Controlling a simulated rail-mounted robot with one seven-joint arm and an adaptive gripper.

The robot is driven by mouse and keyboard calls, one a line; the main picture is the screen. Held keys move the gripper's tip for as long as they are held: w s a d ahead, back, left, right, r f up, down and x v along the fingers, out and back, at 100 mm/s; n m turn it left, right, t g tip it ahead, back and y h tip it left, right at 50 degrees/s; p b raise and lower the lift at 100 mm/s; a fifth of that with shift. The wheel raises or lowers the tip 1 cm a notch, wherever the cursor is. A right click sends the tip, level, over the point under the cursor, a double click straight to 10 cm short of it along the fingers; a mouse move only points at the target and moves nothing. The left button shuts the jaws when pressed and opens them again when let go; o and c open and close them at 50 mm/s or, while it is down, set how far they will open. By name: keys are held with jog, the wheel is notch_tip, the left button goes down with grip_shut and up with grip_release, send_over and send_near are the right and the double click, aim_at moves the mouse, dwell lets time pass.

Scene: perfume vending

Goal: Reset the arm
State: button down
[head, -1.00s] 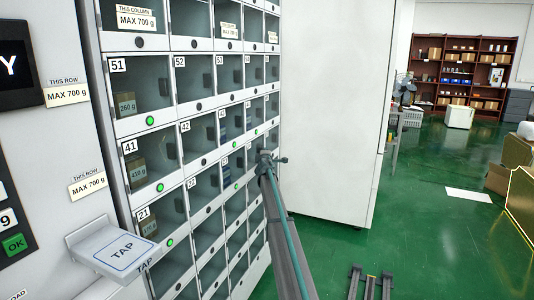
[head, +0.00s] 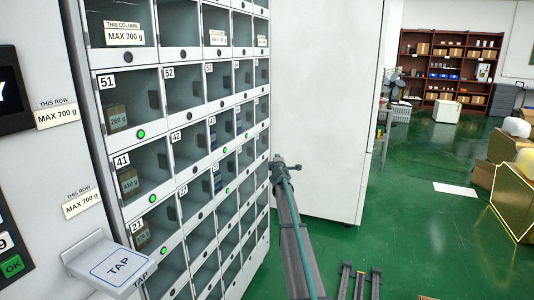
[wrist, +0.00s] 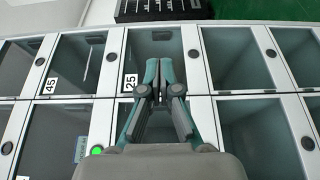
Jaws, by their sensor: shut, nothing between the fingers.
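My gripper (wrist: 166,75) is shut and empty in the wrist view. Its fingertips point at the front of the locker wall, over the compartment labelled 25 (wrist: 128,82). Compartment 45 (wrist: 50,86) is to its left. In the head view my arm reaches up from the bottom, with its far end near the right side of the vending cabinet (head: 97,150). The fingers are too small to make out there. I cannot tell the exact gap between gripper and compartments.
The TAP reader shelf (head: 112,268) juts out at the lower left. A tall white panel (head: 325,110) stands beyond the cabinet. Green floor (head: 400,220) lies open to the right. Boxes (head: 515,195) stand at the right edge and a brown shelf (head: 450,68) at the back.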

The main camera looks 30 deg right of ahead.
jog(key=shift+s+d+p, duration=0.65)
jog(key=shift+s+d, duration=0.25)
jog(key=shift+s, duration=0.1)
jog(key=s+a+f+m+g, duration=0.2)
jog(key=s+f+m+g, duration=0.25)
jog(key=s+f, duration=0.4)
jog(key=s+a+f+m+g, duration=0.25)
jog(key=s+f+m, duration=0.3)
jog(key=f, duration=0.55)
jog(key=s+a+f+m+g+y+p, duration=0.1)
jog(key=s+a+f+g+y, duration=0.15)
jog(key=s+a+f, duration=0.7)
jog(key=s+a+f+m+g+y+p, duration=0.15)
jog(key=s+a+f+g, duration=0.35)
jog(key=s+f, duration=0.75)
jog(key=s+a+f+m+g+y, duration=0.1)
jog(key=s+a+f+g, duration=0.1)
jog(key=s+a+f, duration=0.55)
jog(key=s+a+f+m+g+y, duration=0.1)
jog(key=s+a+f+g+y, duration=0.1)
jog(key=s+a, duration=0.95)
jog(key=s+a+g+p, duration=0.1)
jog(key=s+a+g, duration=0.1)
jog(key=s, duration=1.3)
jog(key=s+a+n+g+p, duration=0.1)
jog(key=s+a, duration=0.4)
jog(key=s, duration=1.1)
jog(key=shift+s+a+g+y+p, duration=0.15)
jog(key=shift+a+g+y+p, duration=0.25)
jog(key=shift+g, duration=0.45)
